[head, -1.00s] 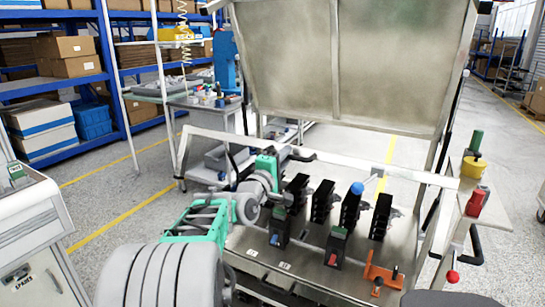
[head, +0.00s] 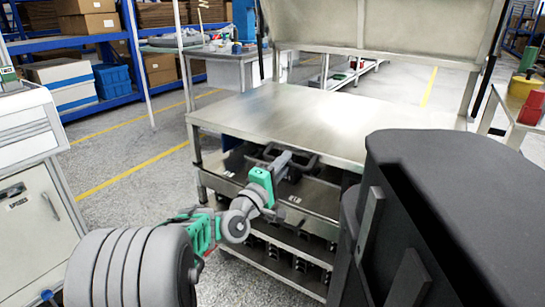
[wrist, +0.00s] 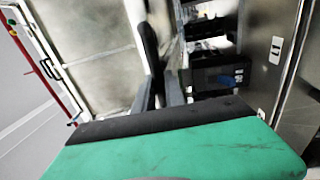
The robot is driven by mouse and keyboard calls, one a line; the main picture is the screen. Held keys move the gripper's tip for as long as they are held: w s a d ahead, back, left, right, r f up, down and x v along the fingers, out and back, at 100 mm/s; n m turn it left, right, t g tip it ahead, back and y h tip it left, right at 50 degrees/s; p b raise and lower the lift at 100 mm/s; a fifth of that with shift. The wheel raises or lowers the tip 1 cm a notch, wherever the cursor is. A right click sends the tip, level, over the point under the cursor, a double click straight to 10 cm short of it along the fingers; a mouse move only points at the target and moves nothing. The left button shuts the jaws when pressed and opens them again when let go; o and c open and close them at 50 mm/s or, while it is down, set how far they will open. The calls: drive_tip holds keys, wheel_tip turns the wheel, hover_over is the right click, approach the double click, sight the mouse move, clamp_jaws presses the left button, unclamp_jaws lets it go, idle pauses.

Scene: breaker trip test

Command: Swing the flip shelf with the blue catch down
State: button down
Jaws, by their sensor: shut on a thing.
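A wide steel shelf (head: 270,112) lies flat and level across the top of the rack in the head view. My gripper (head: 279,163) is below its front edge, shut on a dark handle. In the wrist view my gripper (wrist: 165,92) shows its fingers closed around a dark bar (wrist: 150,45), beside a broad metal sheet (wrist: 90,50). I cannot tell whether this bar belongs to the flat shelf. No blue catch is clear in the head view. A small blue part (wrist: 228,80) shows on a dark block in the wrist view; I cannot tell what it is.
An upright metal panel (head: 390,22) stands behind the flat shelf. A lower deck (head: 315,198) and dark blocks (head: 300,265) sit beneath it. A white cabinet (head: 30,165) is at left. A large dark body fills the right foreground. Floor is open at left.

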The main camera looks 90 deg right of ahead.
drive_tip(key=shift+s+f, duration=0.1)
drive_tip(key=shift+f, duration=0.85)
drive_tip(key=c, duration=1.8)
unclamp_jaws()
drive_tip(key=o, duration=0.4)
drive_tip(key=shift+r, duration=0.1)
drive_tip(key=shift+r, duration=0.3)
drive_tip(key=shift+w+a, duration=0.15)
drive_tip(key=shift+w, duration=0.05)
drive_tip(key=v, duration=0.7)
drive_tip(key=shift+a+p, duration=0.2)
drive_tip(key=shift+p, duration=0.15)
drive_tip(key=shift+w, duration=0.15)
